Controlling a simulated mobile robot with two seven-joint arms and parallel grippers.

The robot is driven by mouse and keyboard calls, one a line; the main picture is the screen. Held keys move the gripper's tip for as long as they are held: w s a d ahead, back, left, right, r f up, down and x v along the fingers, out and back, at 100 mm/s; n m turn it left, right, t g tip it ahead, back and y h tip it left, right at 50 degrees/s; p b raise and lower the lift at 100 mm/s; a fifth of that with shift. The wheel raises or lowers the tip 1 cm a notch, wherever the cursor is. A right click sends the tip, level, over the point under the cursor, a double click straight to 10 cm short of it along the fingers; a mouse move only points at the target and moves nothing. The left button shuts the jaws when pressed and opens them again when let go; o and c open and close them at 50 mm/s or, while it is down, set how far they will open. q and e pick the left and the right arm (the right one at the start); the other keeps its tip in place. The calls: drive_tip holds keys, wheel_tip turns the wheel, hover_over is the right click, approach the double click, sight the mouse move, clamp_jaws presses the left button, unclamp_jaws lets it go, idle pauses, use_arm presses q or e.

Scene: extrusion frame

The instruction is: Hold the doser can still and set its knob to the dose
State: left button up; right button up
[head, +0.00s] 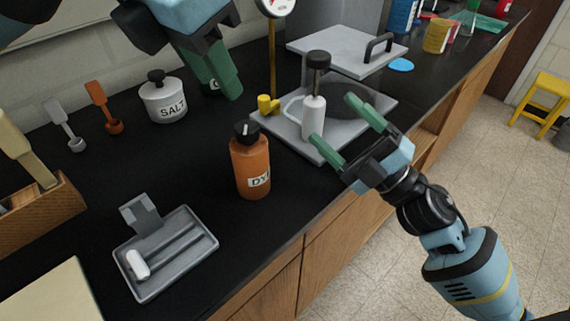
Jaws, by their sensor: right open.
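The doser can appears to be the orange can (251,168) labelled with "DY" and a partly hidden letter, upright on the black counter. Its black knob (246,132) on top carries a white pointer mark; I cannot read any dose scale. My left gripper (226,88), with green fingers, is above the counter behind the can, apart from it. Its fingers overlap in this view, so its opening is unclear. My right gripper (333,120) is open and empty, right of the can and apart from it, with its fingers pointing toward a white bottle.
The white bottle with a black top (313,118) stands on a grey plate (288,128) beside a gauge post (273,60). A salt jar (163,98) and scoops stand at left. A grey tray (165,252) lies in front. Counter around the can is clear.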

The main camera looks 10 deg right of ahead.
sight(268, 165)
drive_tip(key=s+a+f+n+g, duration=0.1)
drive_tip(key=a+n+g, duration=0.2)
drive_tip(key=n, duration=0.4)
drive_tip(key=s+a+f+n+g, duration=0.1)
drive_tip(key=a+n+g, duration=0.2)
drive_tip(key=n, duration=0.5)
drive_tip(key=s+a+f+n+g, duration=0.1)
drive_tip(key=a+n+g, duration=0.2)
drive_tip(key=n, duration=0.5)
drive_tip(key=shift+s+a, duration=0.1)
drive_tip(key=shift+s+a+f+n+g, duration=0.1)
drive_tip(key=shift+f+n+g, duration=0.4)
drive_tip(key=shift+n, duration=0.7)
drive_tip(key=shift+x, duration=3.9)
